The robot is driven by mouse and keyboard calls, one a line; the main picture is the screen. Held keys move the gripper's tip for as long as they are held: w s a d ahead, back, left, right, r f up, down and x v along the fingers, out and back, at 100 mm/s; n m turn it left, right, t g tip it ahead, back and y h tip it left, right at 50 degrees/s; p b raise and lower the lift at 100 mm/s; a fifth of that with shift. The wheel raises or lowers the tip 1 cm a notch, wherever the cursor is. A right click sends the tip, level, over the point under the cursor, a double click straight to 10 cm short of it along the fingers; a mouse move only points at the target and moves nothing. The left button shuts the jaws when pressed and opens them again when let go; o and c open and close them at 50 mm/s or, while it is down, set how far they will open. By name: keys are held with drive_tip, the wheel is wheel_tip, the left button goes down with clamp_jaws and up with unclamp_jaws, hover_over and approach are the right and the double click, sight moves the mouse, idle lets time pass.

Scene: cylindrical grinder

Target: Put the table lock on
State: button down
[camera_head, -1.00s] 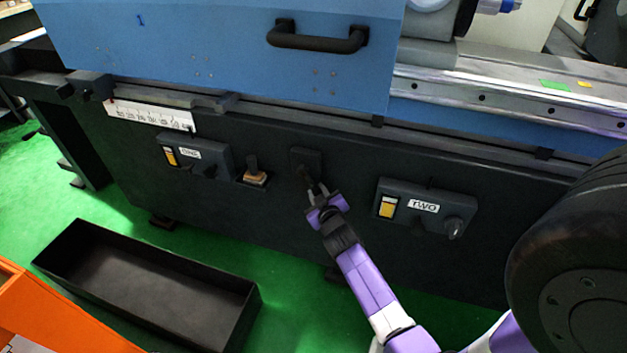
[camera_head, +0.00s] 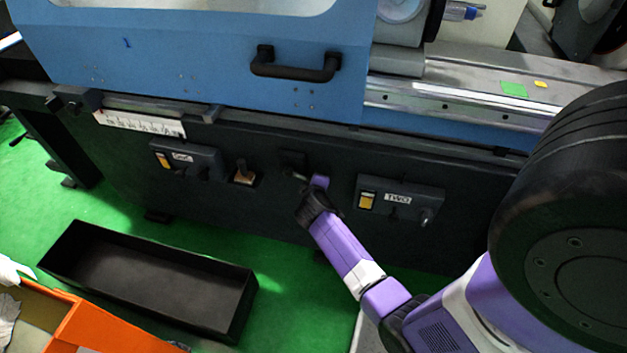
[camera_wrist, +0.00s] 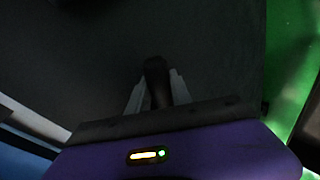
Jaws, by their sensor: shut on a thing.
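A dark lever (camera_wrist: 157,72) stands between my gripper's two grey fingers in the wrist view. My gripper (camera_wrist: 155,92) is shut on it. In the head view my gripper (camera_head: 308,181) is at a small dark mounting plate (camera_head: 292,160) on the grinder's black front panel. My own wrist hides most of the lever there. No label beside this lever can be read, so I cannot tell from markings that it is the table lock.
A short lever on a tan base (camera_head: 243,176) is just left. Control box TWO (camera_head: 400,198) is to the right; another labelled box (camera_head: 186,160) is farther left. The blue door with its black handle (camera_head: 295,66) is above. A black tray (camera_head: 140,285) lies on the green floor.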

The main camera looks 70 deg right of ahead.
drive_tip(key=shift+r, duration=0.15)
idle(0.3)
drive_tip(key=c, duration=1.2)
unclamp_jaws()
drive_tip(key=shift+o, duration=0.2)
drive_tip(key=v, duration=0.7)
drive_tip(key=shift+a+r+p, duration=0.2)
drive_tip(key=shift+a+p, duration=0.15)
